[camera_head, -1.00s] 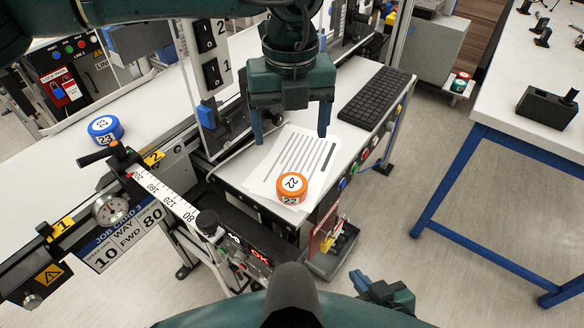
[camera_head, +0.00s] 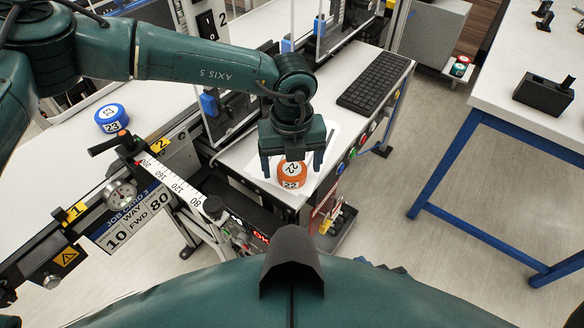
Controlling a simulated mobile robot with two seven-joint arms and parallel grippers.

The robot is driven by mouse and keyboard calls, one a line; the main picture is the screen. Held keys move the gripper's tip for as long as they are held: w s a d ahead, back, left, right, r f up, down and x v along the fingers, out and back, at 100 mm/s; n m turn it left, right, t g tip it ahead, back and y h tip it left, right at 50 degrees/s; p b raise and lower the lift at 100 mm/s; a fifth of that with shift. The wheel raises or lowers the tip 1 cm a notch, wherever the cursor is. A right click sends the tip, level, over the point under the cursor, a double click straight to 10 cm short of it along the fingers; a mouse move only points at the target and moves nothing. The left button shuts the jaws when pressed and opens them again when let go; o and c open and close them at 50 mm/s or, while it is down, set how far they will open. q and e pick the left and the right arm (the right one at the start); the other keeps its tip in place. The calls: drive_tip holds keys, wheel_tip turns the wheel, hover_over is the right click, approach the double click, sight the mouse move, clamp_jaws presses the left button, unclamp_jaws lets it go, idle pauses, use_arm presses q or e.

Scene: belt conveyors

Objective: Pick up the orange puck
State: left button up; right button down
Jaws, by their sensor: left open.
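The orange puck (camera_head: 292,178) has a white label reading 22. It sits on the paper sheet (camera_head: 321,150) on the white desk beside the conveyor. My left gripper (camera_head: 291,169) points down at the puck, with one finger to its left and one to its right. The jaws are open, and the fingers look apart from the puck's sides. The gripper body covers part of the sheet and the puck's far edge. I cannot tell the exact height of the fingertips over the desk. My right gripper does not show clearly.
A blue puck (camera_head: 112,118) marked 23 lies on the conveyor at left. A black keyboard (camera_head: 374,82) is behind the sheet, with colored buttons along the desk's front edge. A measuring rail with a gauge (camera_head: 121,193) stands at left. A blue-legged table (camera_head: 540,140) is at right.

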use_arm(q)
drive_tip(key=shift+c, duration=0.3)
drive_tip(key=c, duration=1)
